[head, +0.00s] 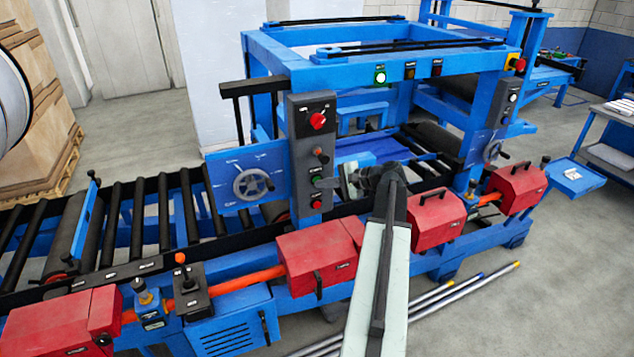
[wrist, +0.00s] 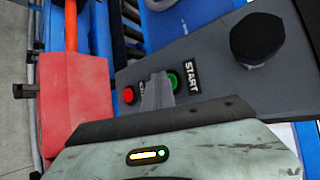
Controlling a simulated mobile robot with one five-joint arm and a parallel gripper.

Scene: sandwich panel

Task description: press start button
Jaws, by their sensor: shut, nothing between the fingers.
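The green start button (wrist: 173,80) sits on a grey control panel (wrist: 220,62) in the wrist view, beside a START label (wrist: 192,77). In the head view the green button (head: 317,181) is on the lower part of the upright grey panel (head: 301,148). My gripper (wrist: 158,84) is shut and empty, its tip in front of the panel between the green and red buttons, overlapping the green button's edge in the picture. I cannot tell whether it touches. In the head view my gripper (head: 349,182) is right of the panel.
A red button (wrist: 129,95) is beside the start button; its label is partly hidden by my gripper. A large black knob (wrist: 257,38) stands out from the panel. A handwheel (head: 253,185) is left of the panel, and red boxes (head: 318,258) line the machine's front.

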